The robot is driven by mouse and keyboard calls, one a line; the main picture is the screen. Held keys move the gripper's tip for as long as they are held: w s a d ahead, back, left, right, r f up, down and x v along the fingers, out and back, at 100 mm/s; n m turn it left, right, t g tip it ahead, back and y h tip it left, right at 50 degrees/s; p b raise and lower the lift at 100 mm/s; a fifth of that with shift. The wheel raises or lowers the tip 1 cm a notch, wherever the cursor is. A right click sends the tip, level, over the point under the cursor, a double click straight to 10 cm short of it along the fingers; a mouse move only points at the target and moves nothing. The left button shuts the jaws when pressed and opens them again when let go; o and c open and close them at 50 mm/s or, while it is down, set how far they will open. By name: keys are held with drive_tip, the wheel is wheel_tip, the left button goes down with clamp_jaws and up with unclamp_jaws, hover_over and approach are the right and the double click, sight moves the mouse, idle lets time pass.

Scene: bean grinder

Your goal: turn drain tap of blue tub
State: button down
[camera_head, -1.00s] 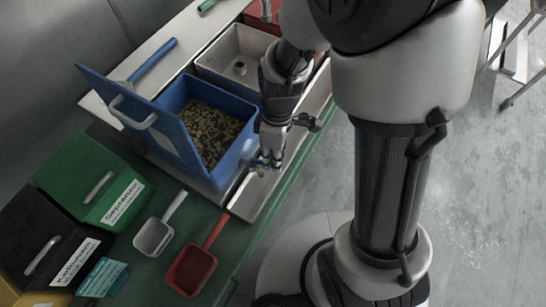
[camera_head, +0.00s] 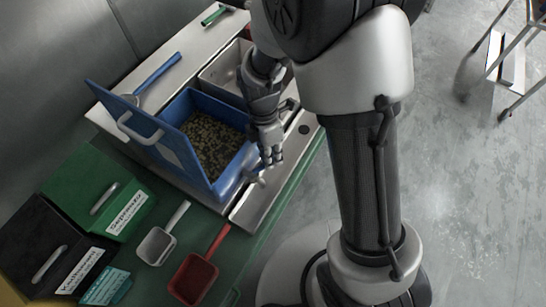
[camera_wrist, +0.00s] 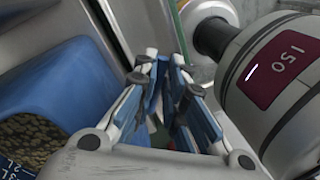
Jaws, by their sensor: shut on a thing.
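The blue tub (camera_head: 231,172) stands on the metal bench with its blue lid (camera_head: 160,141) raised and beans inside. Its pale drain tap (camera_head: 256,178) sits low at the tub's front right corner. My gripper (camera_head: 270,161) is at the tap and shut on it; its fingers hide part of the tap. In the wrist view my gripper (camera_wrist: 165,68) has its blue-padded fingers close together, and the tap cannot be made out clearly between them. The blue tub (camera_wrist: 62,85) shows at the left there.
A metal drip channel (camera_head: 262,205) runs along the bench front. A white scoop (camera_head: 158,245) and a red scoop (camera_head: 194,278) lie in front of the tub. A grey tub (camera_head: 222,72) stands behind it. Green and black bins stand at left.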

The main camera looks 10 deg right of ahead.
drive_tip(key=shift+w+a+n+p, duration=0.25)
drive_tip(key=shift+w+n+p, duration=0.15)
drive_tip(key=shift+n, duration=0.5)
drive_tip(key=c, duration=1.7)
unclamp_jaws()
drive_tip(key=shift+o, duration=0.2)
wheel_tip(320, 180, up, 12)
drive_tip(key=w+a, duration=0.1)
drive_tip(key=w, duration=0.1)
drive_tip(key=shift+a+f, duration=0.1)
